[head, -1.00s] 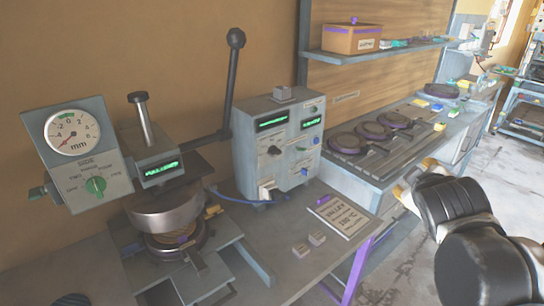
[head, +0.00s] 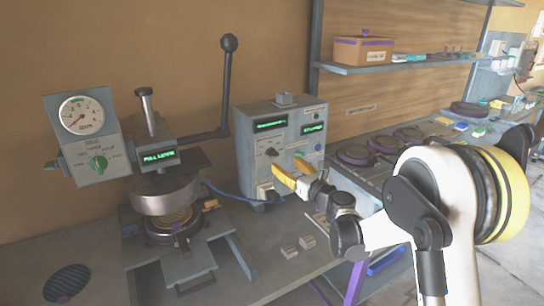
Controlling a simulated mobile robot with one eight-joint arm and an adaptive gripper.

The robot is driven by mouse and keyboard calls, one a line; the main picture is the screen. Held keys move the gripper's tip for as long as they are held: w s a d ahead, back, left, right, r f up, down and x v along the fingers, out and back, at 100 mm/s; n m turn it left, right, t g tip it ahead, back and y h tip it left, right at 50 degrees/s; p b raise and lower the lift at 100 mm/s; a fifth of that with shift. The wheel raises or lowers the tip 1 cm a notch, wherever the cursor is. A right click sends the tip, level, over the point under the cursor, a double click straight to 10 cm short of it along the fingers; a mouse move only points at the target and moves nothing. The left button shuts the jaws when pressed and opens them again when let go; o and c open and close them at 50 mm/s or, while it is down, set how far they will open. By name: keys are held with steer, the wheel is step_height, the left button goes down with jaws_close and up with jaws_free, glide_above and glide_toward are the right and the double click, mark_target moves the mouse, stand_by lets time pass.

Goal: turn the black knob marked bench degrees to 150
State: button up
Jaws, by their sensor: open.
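The grey control box (head: 250,128) stands on the bench against the wall, with green-lit displays on its front. A black knob (head: 271,152) sits on its left front panel, below the left display. The knob's marking and pointer are too small to read. My gripper (head: 284,163) has yellow fingers and is open and empty. It is in front of the box, its fingers just right of and below the knob in the picture. I cannot tell the depth gap. My fingers and wrist hide part of the box's lower right front.
The press (head: 168,195) with its tall lever (head: 227,85) and dial gauge (head: 82,114) stands left of the box. Two small blocks (head: 298,246) lie on the bench in front. Round plates (head: 357,155) sit at the right, below a shelf (head: 400,65).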

mark_target(275, 154)
steer(key=b+x, duration=0.2)
steer(key=x, duration=0.7)
steer(key=shift+w+a, duration=0.1)
steer(key=shift+w, duration=0.05)
steer(key=shift+r, duration=0.1)
steer(key=c, duration=1.2)
